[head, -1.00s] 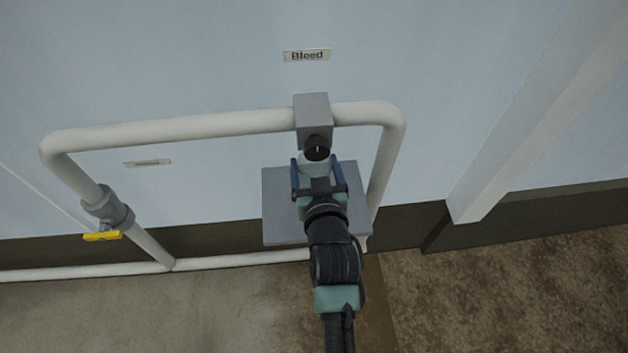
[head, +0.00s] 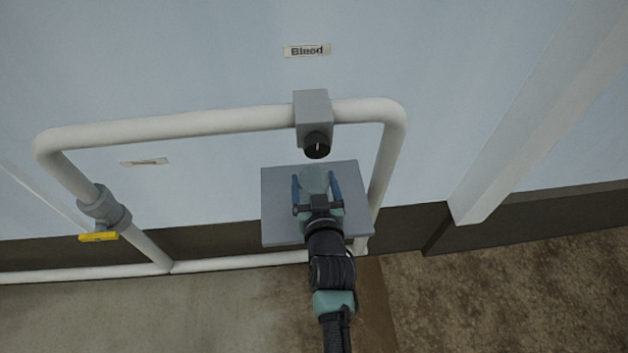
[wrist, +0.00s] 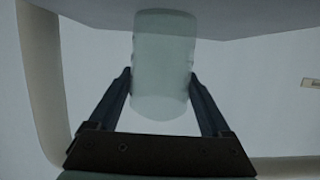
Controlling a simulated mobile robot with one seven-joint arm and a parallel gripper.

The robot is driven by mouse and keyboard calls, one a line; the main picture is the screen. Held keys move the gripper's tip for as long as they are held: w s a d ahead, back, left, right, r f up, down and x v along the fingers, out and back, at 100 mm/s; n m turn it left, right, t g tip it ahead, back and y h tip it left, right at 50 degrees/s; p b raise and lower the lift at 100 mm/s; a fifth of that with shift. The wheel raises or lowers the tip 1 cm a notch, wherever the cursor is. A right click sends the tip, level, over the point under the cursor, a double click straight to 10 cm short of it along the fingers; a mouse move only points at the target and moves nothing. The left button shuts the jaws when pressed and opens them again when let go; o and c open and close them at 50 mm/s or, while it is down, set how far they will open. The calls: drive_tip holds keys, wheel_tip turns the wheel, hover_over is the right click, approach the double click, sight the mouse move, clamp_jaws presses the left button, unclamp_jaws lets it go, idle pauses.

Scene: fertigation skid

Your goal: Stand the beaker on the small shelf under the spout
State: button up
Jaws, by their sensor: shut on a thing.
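The beaker (head: 315,180) is pale and translucent. My gripper (head: 316,188) is shut on it, with one dark blue finger on each side. In the wrist view the beaker (wrist: 163,65) stands between the fingertips (wrist: 162,82), and one end overlaps the shelf (wrist: 240,18). In the head view the beaker is over the small grey square shelf (head: 280,215), toward its back half. I cannot tell whether its base touches the shelf. The spout (head: 317,146), with a dark round end on a grey block, is just behind and above the beaker in the picture.
A white pipe (head: 180,127) runs behind the shelf and bends down at its right. A valve with a yellow handle (head: 99,237) is at the left. A "Bleed" label (head: 307,50) is on the pale wall. A beam (head: 530,115) stands at the right.

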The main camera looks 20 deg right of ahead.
drive_tip(key=o, duration=1.3)
drive_tip(key=shift+r+p, duration=0.15)
drive_tip(key=shift+p, duration=0.15)
drive_tip(key=p+v, duration=0.1)
drive_tip(key=v, duration=1.1)
drive_tip(key=shift+r, duration=0.1)
